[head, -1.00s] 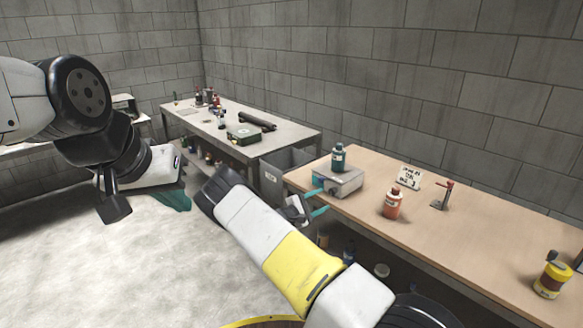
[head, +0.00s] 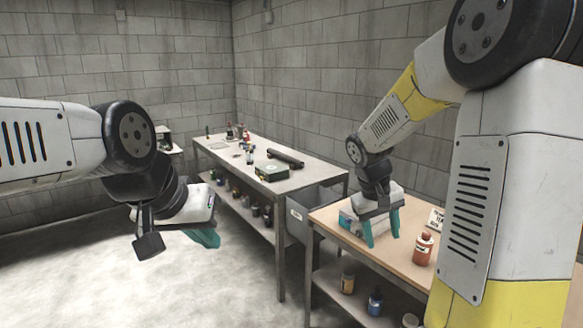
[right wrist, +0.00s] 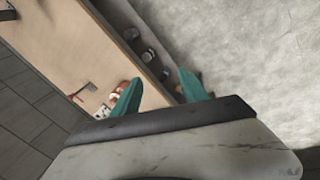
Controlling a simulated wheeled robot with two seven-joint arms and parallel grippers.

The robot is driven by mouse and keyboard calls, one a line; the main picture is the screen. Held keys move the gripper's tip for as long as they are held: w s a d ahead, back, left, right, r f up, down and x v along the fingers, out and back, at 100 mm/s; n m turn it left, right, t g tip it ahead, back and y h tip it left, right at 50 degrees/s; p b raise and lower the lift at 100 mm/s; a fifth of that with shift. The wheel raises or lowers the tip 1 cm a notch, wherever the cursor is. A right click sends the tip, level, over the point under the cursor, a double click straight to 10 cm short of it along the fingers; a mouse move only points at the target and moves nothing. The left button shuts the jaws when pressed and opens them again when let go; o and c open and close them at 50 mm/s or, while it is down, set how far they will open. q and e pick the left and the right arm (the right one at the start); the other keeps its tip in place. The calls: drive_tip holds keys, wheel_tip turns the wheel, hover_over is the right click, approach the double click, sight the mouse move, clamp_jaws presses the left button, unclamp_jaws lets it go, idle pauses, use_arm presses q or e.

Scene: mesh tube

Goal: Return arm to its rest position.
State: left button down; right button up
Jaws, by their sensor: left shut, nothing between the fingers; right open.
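My right arm (head: 400,105) is raised and bent, with its upper part filling the right of the head view. My right gripper (head: 382,230) hangs with its teal fingers pointing down at the near edge of the wooden table. Its fingers are spread and empty in the right wrist view (right wrist: 158,88). My left gripper (head: 206,240) is held over the floor at the left, its teal fingers together with nothing seen between them.
A grey bench (head: 312,178) holds a green case (head: 271,173). Pale floor (head: 90,270) is open at the left.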

drive_tip(key=s+a+r+t+y, duration=0.1)
drive_tip(key=s+a+r, duration=0.1)
drive_tip(key=s, duration=0.3)
drive_tip(key=s+a+r+m+t+y, duration=0.1)
drive_tip(key=s+a+r+t+y, duration=0.1)
drive_tip(key=s+r, duration=0.3)
drive_tip(key=s+a+r+t+y, duration=0.1)
drive_tip(key=s+a+r+y, duration=0.1)
drive_tip(key=s+a+r, duration=0.2)
drive_tip(key=s, duration=0.3)
drive_tip(key=shift+s+t, duration=0.15)
drive_tip(key=shift+t, duration=0.25)
